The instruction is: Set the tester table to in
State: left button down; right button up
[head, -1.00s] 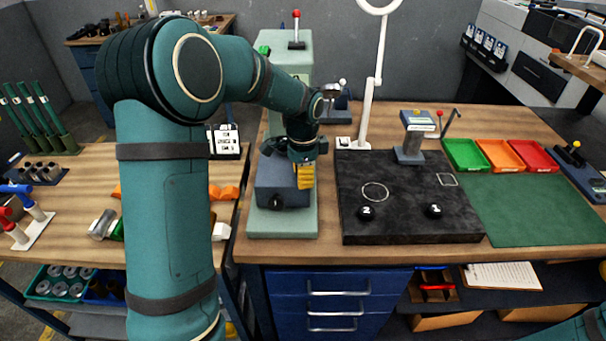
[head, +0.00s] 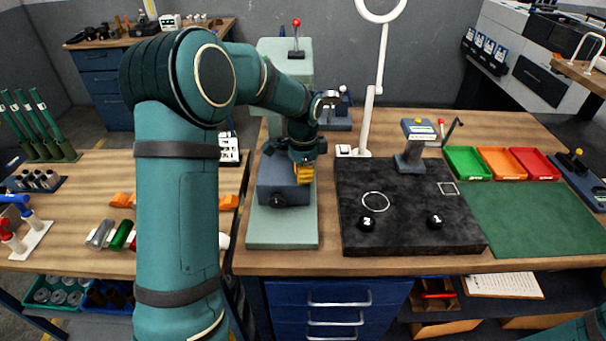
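The tester is a pale green machine (head: 284,232) with a column and a flat base on the bench. Its table is a blue-grey block (head: 280,182) with a black knob at the front, sitting on the base behind a bare front strip. My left gripper (head: 304,173) points down with its yellow fingertips against or just over the right part of the block. The arm and wrist hide the column's lower part. I cannot tell whether the fingers are closed on anything. My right gripper is out of view; only a piece of that arm shows at the lower right.
A red-knobbed lever (head: 296,30) stands on top of the tester. Right of it are a black plate (head: 410,230) with two knobs, a white ring lamp post (head: 371,110), a green mat (head: 535,215) and coloured trays (head: 507,163). A side bench (head: 75,220) stands at left.

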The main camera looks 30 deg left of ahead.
pick_arm(q)
jog(key=c, duration=0.8)
grip_release()
jog(key=shift+w+a+r, duration=0.15)
jog(key=shift+w, duration=0.1)
jog(key=shift+c, duration=0.2)
notch_tip(320, 180, up, 8)
jog(key=shift+f, duration=0.25)
jog(key=shift+s, duration=0.1)
